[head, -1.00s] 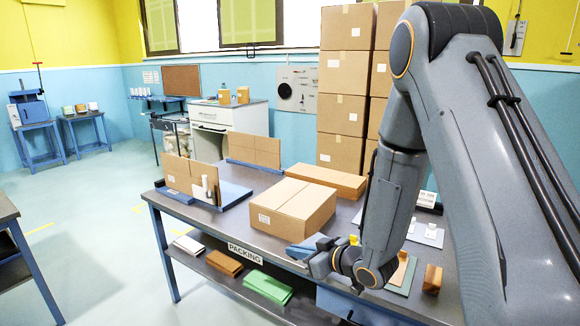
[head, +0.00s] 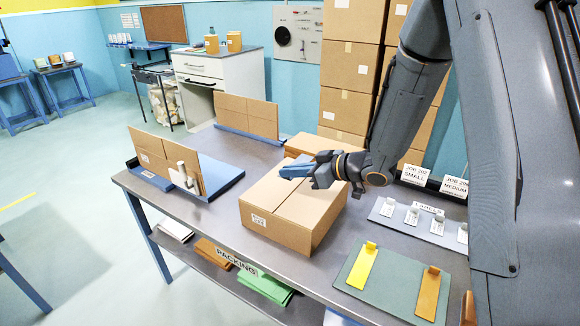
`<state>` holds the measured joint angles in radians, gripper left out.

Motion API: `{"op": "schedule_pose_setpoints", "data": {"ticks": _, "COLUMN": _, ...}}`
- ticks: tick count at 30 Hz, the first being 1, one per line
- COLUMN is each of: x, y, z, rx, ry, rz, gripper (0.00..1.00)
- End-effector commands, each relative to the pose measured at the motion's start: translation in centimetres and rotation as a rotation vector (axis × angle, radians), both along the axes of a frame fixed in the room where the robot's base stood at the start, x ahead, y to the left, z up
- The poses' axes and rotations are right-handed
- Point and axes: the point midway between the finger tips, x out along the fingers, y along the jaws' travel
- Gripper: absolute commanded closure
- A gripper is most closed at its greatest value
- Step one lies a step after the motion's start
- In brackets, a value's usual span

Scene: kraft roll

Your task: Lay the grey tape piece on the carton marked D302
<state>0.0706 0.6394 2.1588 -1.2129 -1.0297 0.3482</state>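A closed brown carton (head: 290,207) sits on the packing table, with a small white label (head: 259,220) on its front side; the print is too small to read surely. My gripper (head: 297,169) is over the carton's far top part, its blue fingers pointing left. I cannot tell whether the fingers touch the carton, are apart, or hold something. No grey tape piece can be made out; one may be hidden at the fingers. A green mat (head: 347,278) at the table's front right bears a yellow strip (head: 361,268) and an orange strip (head: 428,295), each with a raised tab.
A grey label board (head: 385,213) with several white tags lies right of the carton. Upright brown panels (head: 165,160) stand on a blue base at left. Another flat carton (head: 305,145) lies behind. Stacked cartons (head: 349,70) stand behind the table.

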Motion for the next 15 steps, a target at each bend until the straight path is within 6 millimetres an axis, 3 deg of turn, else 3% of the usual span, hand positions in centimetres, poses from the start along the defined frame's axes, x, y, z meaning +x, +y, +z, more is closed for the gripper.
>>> {"op": "schedule_pose_setpoints", "data": {"ticks": 15, "x": 0.0, "y": 0.1, "z": -4.3, "rx": 0.000, "ry": 0.000, "rz": 0.001, "gripper": 1.00}}
